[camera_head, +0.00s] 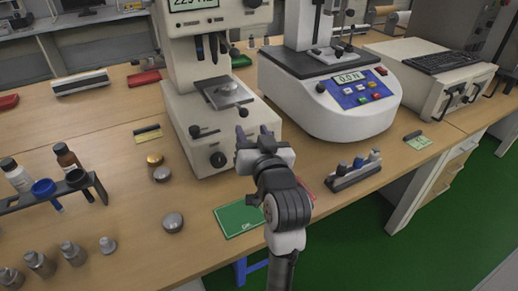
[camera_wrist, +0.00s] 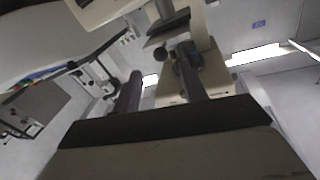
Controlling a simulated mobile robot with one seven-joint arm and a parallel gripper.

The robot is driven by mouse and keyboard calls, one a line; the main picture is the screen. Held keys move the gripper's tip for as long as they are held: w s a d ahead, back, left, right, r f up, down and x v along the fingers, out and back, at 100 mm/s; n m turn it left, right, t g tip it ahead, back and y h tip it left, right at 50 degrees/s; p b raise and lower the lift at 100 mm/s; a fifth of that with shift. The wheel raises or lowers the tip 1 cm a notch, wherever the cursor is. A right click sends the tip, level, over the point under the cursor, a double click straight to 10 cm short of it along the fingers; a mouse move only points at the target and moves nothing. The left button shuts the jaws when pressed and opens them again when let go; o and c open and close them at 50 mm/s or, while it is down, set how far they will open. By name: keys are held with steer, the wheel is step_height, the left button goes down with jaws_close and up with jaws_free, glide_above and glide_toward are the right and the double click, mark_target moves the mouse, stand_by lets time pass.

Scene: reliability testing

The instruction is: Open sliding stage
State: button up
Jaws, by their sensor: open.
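A cream testing machine (camera_head: 205,135) stands on the wooden bench, with a display at its top. A small metal stage (camera_head: 222,92) sits on its base under the head, and dark knobs (camera_head: 217,159) are on the base front. My gripper (camera_head: 255,137) is just right of the base's front, lower than the stage in the picture, with its two fingers apart and nothing between them. I cannot tell whether it touches the machine. In the wrist view, the fingers (camera_wrist: 158,82) point up toward a cream machine body (camera_wrist: 180,88) with a dark round knob.
A second white tester (camera_head: 330,105) with a blue panel stands to the right. A small vial rack (camera_head: 354,172) and a green card (camera_head: 240,218) lie near the front edge. A bottle rack (camera_head: 50,190), metal weights (camera_head: 172,222) and tools occupy the left bench.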

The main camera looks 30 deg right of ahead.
steer(key=shift+s+a+p, duration=0.2)
steer(key=shift+s+p, duration=1.05)
steer(key=shift+p, duration=1.2)
steer(key=shift+s+a+p, duration=0.2)
steer(key=shift+s+p, duration=1.05)
steer(key=shift+p, duration=1.15)
